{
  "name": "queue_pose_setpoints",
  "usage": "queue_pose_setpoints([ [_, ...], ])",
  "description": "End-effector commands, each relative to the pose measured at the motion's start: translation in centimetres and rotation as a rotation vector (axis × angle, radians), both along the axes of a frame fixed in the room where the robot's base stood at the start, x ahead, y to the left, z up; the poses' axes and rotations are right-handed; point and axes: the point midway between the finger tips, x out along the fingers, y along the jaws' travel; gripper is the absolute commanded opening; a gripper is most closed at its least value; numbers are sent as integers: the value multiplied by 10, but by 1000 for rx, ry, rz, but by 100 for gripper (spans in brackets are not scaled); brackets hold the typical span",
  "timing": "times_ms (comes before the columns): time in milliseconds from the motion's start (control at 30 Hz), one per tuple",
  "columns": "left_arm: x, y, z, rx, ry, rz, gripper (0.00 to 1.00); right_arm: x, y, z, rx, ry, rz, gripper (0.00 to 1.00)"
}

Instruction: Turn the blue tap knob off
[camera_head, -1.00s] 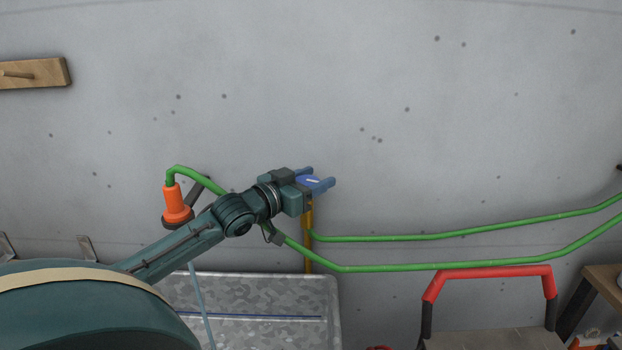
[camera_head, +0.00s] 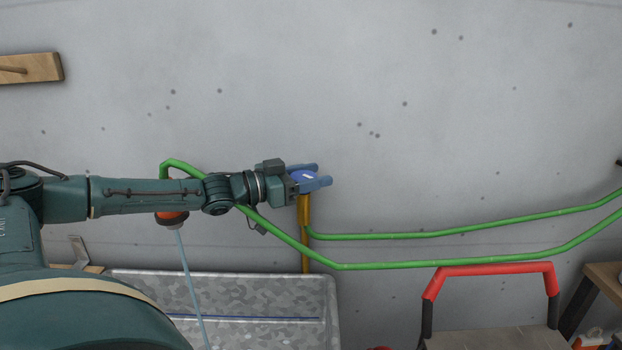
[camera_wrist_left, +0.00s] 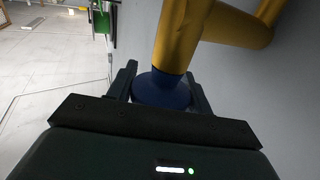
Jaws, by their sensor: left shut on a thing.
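The blue tap knob (camera_head: 302,176) sits at the top of a brass pipe (camera_head: 305,230) on the grey wall, with a pale mark on its face. My left gripper (camera_head: 318,175) reaches in from the left and is shut on the knob, one finger on each side. In the left wrist view the blue knob (camera_wrist_left: 162,90) is between the two dark fingers, with the yellow-brass pipe (camera_wrist_left: 183,35) running from it. The fingers hide part of the knob. My right gripper is not in view.
A green hose (camera_head: 420,266) runs along the wall from the pipe and behind my left arm. Water streams from an orange nozzle (camera_head: 172,217) into a galvanised trough (camera_head: 250,292). A red-handled stool (camera_head: 490,270) stands at the right.

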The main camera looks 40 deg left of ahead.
Motion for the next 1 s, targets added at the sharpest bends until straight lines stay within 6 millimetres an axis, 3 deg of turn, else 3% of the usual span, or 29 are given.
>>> queue_pose_setpoints([
  [300,0,0,-1,1,3,-1,28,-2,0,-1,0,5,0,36],
  [333,0,0,-1,1,3,-1,52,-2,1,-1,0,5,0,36],
  [533,0,0,0,2,1,0,68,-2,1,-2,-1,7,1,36],
  [800,0,0,2,1,0,0,69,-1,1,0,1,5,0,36],
  [1000,0,0,28,1,-2,0,69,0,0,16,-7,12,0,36],
])
